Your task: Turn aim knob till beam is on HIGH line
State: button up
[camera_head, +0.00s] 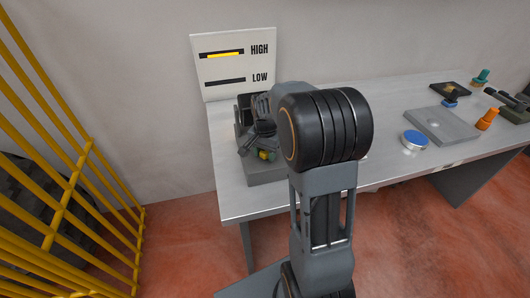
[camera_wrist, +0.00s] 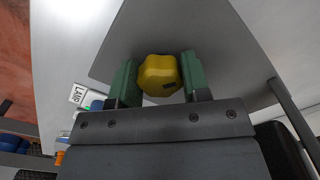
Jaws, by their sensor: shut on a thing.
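The yellow aim knob (camera_wrist: 158,72) sits between the two green finger pads of my gripper (camera_wrist: 159,80) in the wrist view. The gripper is shut on it. In the head view the knob (camera_head: 264,155) is a small yellow spot below my wrist, partly hidden by my arm. The white target board (camera_head: 231,69) has a black HIGH line (camera_head: 204,55) and a black LOW line (camera_head: 224,81). The yellow beam bar (camera_head: 223,55) lies over the HIGH line, along its lower part. The lamp is mostly hidden behind my arm.
The grey bench (camera_head: 236,203) runs to the right. It holds a blue-topped round thing (camera_head: 415,140), a grey plate (camera_head: 440,124), an orange item (camera_head: 488,119) and a teal item (camera_head: 481,77). A yellow barred railing (camera_head: 62,215) stands at the left.

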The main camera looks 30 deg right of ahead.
dwell(0.4)
jog(key=o, duration=0.9)
jog(key=shift+o, duration=0.2)
notch_tip(320, 180, up, 14)
jog(key=shift+f, duration=0.1)
jog(key=s+a+f+n+t, duration=0.2)
jog(key=s+a+n, duration=0.3)
jog(key=s, duration=0.3)
jog(key=s+a+f+n+t, duration=0.1)
jog(key=s+a+f+n, duration=0.3)
jog(key=s, duration=0.4)
jog(key=shift+a+n+t, duration=0.35)
jog(key=shift+n+t, duration=0.05)
jog(key=shift+n, duration=0.5)
